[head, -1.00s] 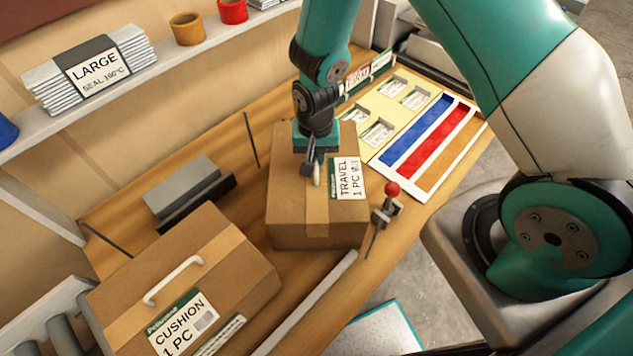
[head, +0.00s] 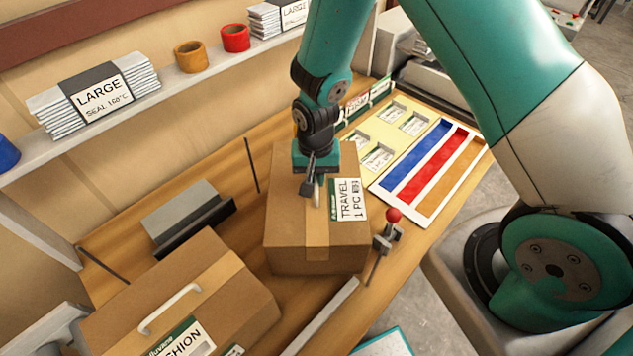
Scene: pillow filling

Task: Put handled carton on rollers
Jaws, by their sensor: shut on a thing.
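A brown carton labelled TRAVEL 1 PC (head: 290,235) stands upright on the wooden bench. My gripper (head: 315,190) points down over its top and is shut on the carton's pale handle (head: 317,196), mostly hidden by the fingers. I cannot tell whether the carton is off the bench. A second carton, labelled CUSHION (head: 225,310), is at the lower left with a free white handle (head: 170,308). A grey frame (head: 55,318) shows at the lower left edge; the rollers there are out of view or hidden.
A grey block with a dark bar (head: 185,215) lies left of the held carton. A red-knobbed lever (head: 393,216) stands close at its right. A pale rail (head: 325,315) runs along the front edge. Colored strips (head: 430,165) lie behind right. Bare bench (head: 115,240) shows left.

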